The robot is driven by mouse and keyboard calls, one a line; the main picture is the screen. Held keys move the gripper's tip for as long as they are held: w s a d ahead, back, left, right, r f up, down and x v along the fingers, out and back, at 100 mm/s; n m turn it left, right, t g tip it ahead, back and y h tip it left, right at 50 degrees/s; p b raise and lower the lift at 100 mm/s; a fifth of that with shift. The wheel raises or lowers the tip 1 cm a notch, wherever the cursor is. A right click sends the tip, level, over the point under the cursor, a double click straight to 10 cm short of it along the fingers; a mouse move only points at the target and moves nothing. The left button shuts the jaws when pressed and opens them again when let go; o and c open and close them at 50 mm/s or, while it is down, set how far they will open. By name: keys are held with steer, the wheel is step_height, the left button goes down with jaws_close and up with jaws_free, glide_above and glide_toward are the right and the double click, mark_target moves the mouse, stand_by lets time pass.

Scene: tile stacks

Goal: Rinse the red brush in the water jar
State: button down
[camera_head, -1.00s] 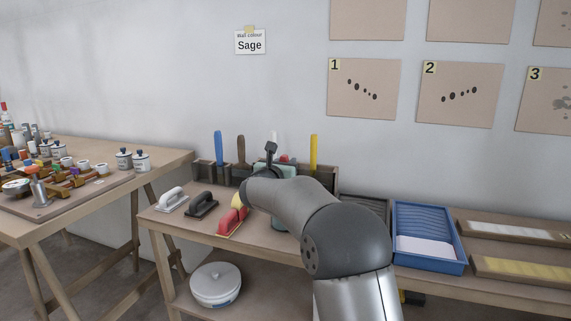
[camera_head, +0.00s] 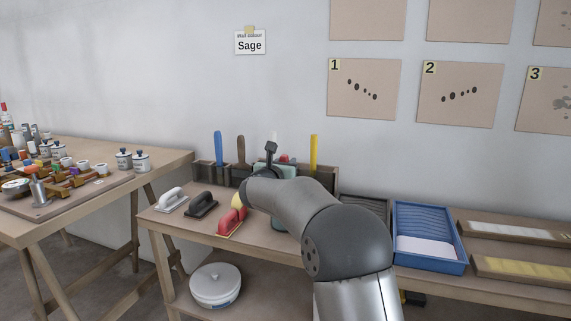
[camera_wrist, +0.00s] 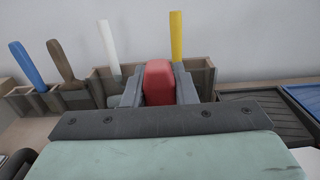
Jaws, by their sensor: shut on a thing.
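The red brush (camera_wrist: 158,80) shows as a thick red handle between the two grey fingers of my gripper (camera_wrist: 159,92), which is shut on it. A bit of red also shows past my wrist in the head view (camera_head: 284,158). The handle stands upright at the wooden rack (camera_wrist: 104,82); its lower end is hidden, so I cannot tell whether it is still in a slot. My arm covers most of the gripper in the head view. I cannot make out a water jar in either view.
Blue (camera_head: 218,147), brown (camera_head: 241,150), white (camera_wrist: 108,46) and yellow (camera_head: 314,152) handles stand in the rack. Trowels (camera_head: 203,205) lie in front at left, a blue tray (camera_head: 459,240) at right. Lidded pots (camera_head: 141,162) stand on the left table; a lidded tub (camera_head: 215,284) sits below.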

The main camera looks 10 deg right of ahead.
steer(key=shift+w+f, duration=0.1)
steer(key=shift+f, duration=0.55)
step_height(320, 180, up, 15)
steer(key=p, duration=0.8)
steer(key=shift+p, duration=0.4)
steer(key=shift+f, duration=0.15)
